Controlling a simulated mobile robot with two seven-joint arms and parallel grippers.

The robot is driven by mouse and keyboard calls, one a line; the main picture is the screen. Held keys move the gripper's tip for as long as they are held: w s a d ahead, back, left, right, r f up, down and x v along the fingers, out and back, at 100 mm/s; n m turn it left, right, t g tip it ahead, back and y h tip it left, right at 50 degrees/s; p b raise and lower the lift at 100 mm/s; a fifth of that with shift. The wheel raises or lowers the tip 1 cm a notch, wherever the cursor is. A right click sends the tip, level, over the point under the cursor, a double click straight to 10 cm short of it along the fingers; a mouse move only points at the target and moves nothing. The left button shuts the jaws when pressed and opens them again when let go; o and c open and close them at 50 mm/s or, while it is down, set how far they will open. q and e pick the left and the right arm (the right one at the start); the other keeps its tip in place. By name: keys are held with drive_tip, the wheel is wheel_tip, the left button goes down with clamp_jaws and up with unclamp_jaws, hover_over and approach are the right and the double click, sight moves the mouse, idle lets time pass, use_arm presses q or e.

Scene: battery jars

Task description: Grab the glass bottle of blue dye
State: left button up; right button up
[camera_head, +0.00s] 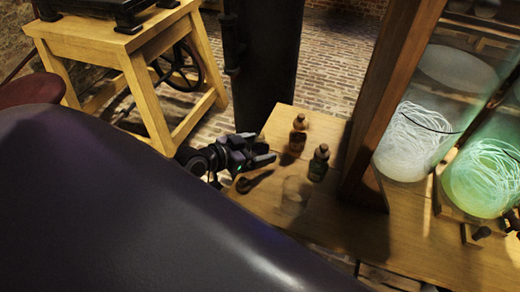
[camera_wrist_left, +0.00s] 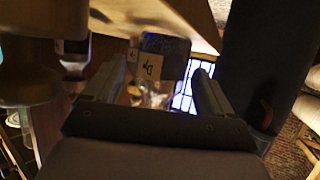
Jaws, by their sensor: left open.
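Two small stoppered bottles stand upright on the wooden table in the head view: a reddish-brown one (camera_head: 298,135) farther back and a dark one (camera_head: 318,165) nearer. My left gripper (camera_head: 268,154) is open and empty to the left of both, apart from them, with its fingers pointing right. In the left wrist view, a dark bluish bottle (camera_wrist_left: 170,46) with a tan label partly reading "Dy" shows between the open fingers, beyond their tips. Another bottle (camera_wrist_left: 73,52) with a pale label shows at the left there. My right gripper is not in view.
A thick wooden post (camera_head: 385,90) and large glass jars (camera_head: 415,135) stand to the right. A dark column (camera_head: 262,80) rises behind the table. A wooden stand (camera_head: 140,95) is at the left.

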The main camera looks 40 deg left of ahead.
use_arm(q)
drive_tip(key=shift+w+d+f, duration=0.15)
drive_tip(key=shift+w+f, duration=0.05)
drive_tip(key=shift+w, duration=0.25)
drive_tip(key=c, duration=1.1)
drive_tip(key=shift+r, duration=0.15)
